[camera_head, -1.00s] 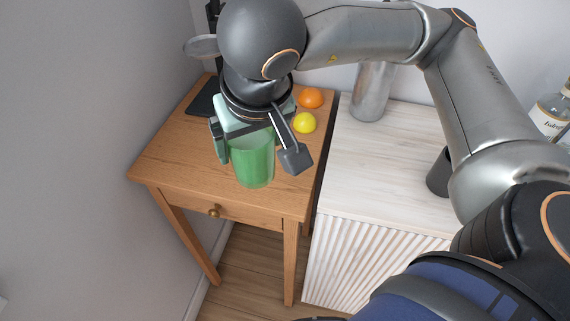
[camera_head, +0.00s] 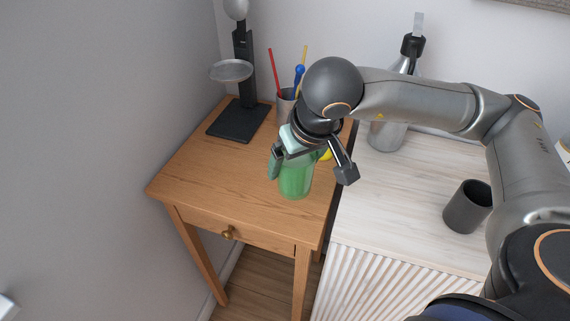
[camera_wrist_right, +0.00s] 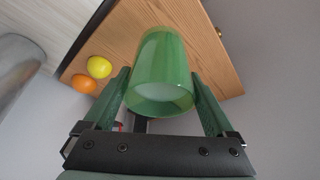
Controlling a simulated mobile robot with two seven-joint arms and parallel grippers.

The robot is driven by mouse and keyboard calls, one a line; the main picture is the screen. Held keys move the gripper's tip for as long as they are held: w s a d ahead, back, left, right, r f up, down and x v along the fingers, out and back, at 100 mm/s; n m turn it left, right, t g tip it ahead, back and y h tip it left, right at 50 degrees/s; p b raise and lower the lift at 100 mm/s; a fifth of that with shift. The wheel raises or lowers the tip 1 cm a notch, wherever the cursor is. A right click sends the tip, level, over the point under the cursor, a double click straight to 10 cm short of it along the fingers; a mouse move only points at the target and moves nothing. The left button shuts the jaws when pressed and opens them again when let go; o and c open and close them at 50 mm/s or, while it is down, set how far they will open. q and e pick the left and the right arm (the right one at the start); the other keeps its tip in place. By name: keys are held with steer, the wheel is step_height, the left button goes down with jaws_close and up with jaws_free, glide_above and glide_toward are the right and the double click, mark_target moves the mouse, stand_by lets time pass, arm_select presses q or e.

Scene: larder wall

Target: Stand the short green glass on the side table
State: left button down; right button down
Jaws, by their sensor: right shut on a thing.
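The short green glass (camera_head: 295,183) is upright over the right part of the wooden side table (camera_head: 205,170). My right gripper (camera_head: 310,168) is shut on it, with one finger on each side. In the right wrist view the glass (camera_wrist_right: 160,60) sits between the two green fingers, with the table top (camera_wrist_right: 205,35) behind it. I cannot tell whether its base touches the table. My left gripper is not in view.
A black stand (camera_head: 238,122) with a round dish is at the table's back left. A holder with coloured sticks (camera_head: 284,105), a yellow fruit (camera_wrist_right: 99,67) and an orange (camera_wrist_right: 84,83) are behind the glass. The table's front left is clear. A dark cup (camera_head: 467,208) stands on the white cabinet (camera_head: 390,200).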

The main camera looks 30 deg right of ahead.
mark_target(300, 163)
steer(key=w+d+f, duration=0.2)
steer(key=f, duration=0.1)
steer(key=shift+d+f, duration=0.15)
steer(key=shift+f, duration=0.05)
step_height(300, 163, down, 3)
steer(key=shift+w+d+f+p, duration=0.1)
steer(key=shift+d+f+p, duration=0.1)
steer(key=shift+p, duration=0.15)
steer(key=shift+a, duration=0.1)
steer(key=shift+f, duration=0.15)
jaws_free()
